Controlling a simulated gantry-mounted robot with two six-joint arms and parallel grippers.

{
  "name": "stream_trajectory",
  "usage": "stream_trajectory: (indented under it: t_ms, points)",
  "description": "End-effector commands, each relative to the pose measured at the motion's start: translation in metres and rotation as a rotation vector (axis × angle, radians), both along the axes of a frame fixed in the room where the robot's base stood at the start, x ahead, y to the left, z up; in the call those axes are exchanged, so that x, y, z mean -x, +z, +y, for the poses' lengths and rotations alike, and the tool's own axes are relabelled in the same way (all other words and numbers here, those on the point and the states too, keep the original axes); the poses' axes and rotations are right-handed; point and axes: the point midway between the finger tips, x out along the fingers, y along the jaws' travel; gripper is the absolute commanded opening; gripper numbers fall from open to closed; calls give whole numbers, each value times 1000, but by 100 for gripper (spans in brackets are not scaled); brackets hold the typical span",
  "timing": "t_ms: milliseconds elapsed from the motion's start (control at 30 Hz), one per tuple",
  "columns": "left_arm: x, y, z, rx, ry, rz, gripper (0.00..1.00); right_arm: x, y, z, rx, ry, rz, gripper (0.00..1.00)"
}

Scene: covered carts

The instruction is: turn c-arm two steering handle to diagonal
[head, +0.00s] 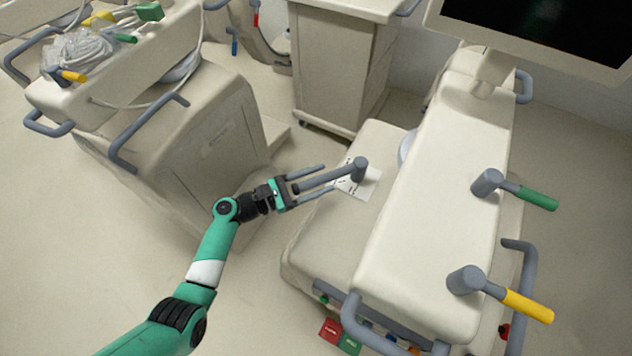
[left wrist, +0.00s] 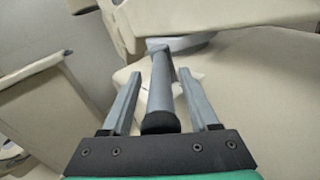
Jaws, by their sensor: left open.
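The grey steering handle (head: 325,179) sticks out to the left from a round upright hub (head: 359,169) on the low base of the right-hand cart (head: 345,240). A white card with markings (head: 366,187) lies under the hub. My left gripper (head: 329,177) is open, with one finger on each side of the handle. In the left wrist view the handle (left wrist: 161,90) lies lengthwise between the fingers of my left gripper (left wrist: 160,74), with a gap on both sides. The handle's dark end is close to the palm. My right gripper is not in view.
The right-hand cart also carries a green-tipped lever (head: 537,198), a yellow-tipped lever (head: 527,305) and a monitor (head: 540,35). Red and green pedals (head: 331,330) sit at its front. Another cart with cables (head: 190,125) stands left; a cabinet (head: 335,70) stands behind. Floor between is open.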

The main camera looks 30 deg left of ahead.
Motion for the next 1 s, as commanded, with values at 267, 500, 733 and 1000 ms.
stream_trajectory:
  t_ms: [267, 500, 733, 1000]
  points:
    - [8, 50, -3, 0, 0, 1, 61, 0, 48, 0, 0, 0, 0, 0]
    - [42, 95, -16, 0, 0, 2, 61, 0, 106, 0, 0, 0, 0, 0]
    - [94, 118, -36, 1, 0, 3, 61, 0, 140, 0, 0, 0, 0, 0]
    - [129, 129, -49, -1, 0, 1, 61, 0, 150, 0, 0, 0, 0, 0]
